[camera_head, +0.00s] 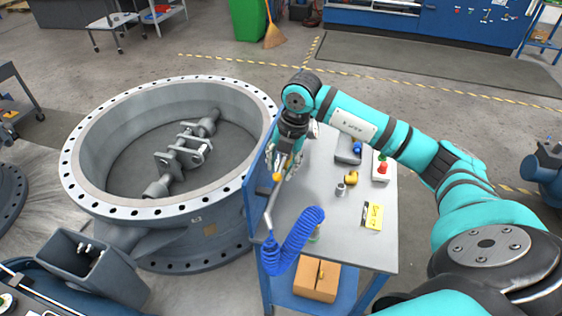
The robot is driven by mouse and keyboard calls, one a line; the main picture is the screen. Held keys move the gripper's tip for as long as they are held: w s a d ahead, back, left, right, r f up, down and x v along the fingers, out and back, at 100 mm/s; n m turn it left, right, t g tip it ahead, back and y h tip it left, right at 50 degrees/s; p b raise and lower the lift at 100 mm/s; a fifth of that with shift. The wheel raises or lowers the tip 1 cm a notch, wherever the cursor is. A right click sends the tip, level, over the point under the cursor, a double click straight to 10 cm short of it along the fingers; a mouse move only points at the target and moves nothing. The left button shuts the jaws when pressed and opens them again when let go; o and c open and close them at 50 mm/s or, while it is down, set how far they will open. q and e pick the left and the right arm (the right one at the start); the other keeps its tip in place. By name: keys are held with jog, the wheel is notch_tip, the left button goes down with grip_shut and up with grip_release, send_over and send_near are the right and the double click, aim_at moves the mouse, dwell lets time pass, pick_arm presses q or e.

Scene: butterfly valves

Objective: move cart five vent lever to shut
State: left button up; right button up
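The cart (335,235) has a grey top and a blue upright panel (254,200) on its left side, facing the large flanged ring. A small yellow part (277,177), possibly the vent lever, shows at the panel's upper edge; its exact angle is too small to tell. My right gripper (284,166) points down at this panel, just above and beside the yellow part. Whether it touches that part, and how far its fingers are apart, I cannot tell. A coiled blue hose (292,243) hangs by the panel from a grey pipe.
The big grey valve ring (190,215) stands close left of the cart. On the cart top are a yellow label (372,215), a red-button box (381,167), a small metal cylinder (340,190) and a yellow item (351,178). A cardboard box (316,281) sits below.

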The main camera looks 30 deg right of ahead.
jog(key=shift+f, duration=0.15)
grip_shut()
pick_arm(q)
jog(key=shift+s+d, duration=0.15)
jog(key=shift+s, duration=0.1)
jog(key=shift+f, duration=0.1)
